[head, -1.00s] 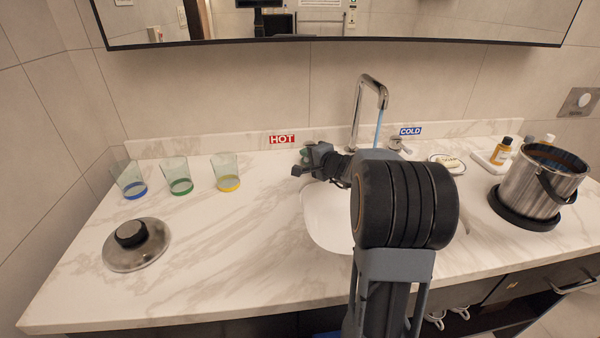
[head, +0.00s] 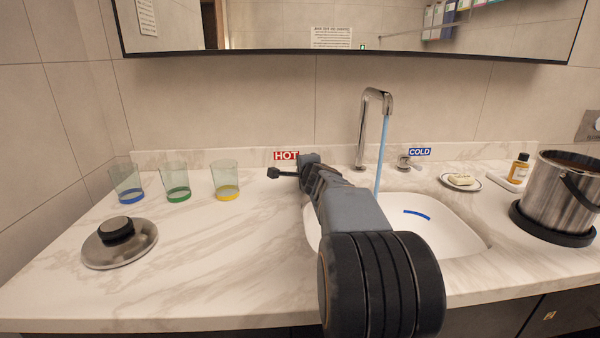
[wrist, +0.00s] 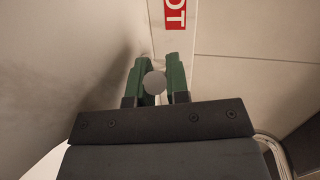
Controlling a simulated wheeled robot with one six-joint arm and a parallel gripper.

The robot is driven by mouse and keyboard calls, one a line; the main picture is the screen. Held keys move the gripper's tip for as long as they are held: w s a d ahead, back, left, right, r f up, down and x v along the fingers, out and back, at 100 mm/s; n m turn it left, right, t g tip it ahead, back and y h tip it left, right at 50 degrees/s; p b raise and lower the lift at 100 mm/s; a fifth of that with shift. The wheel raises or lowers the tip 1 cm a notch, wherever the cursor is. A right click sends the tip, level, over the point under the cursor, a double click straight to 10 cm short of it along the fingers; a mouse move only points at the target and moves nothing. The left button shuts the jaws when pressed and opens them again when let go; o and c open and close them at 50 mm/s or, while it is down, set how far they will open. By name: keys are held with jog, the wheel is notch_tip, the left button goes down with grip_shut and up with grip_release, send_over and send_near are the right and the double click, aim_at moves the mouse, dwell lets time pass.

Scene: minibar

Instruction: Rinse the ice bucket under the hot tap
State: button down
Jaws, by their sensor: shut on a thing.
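The ice bucket (head: 548,190), steel with a dark handle, stands upright on a round black base at the right of the counter. The spout (head: 377,97) pours a blue stream (head: 382,150) into the white sink (head: 460,238). The red HOT label (head: 286,155) also shows in the wrist view (wrist: 176,14). My gripper (wrist: 155,80) is at the hot tap, its green fingers shut on a round grey knob (wrist: 153,82).
Three glasses with blue (head: 127,183), green (head: 176,182) and yellow (head: 226,181) bands stand at the left. A domed lid (head: 120,243) lies in front of them.

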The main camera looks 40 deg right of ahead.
jog(key=c, duration=1.1)
grip_release()
jog(key=shift+s, duration=0.1)
jog(key=p+v, duration=0.2)
jog(key=v, duration=1.1)
jog(key=shift+s, duration=0.35)
jog(key=shift+a, duration=0.1)
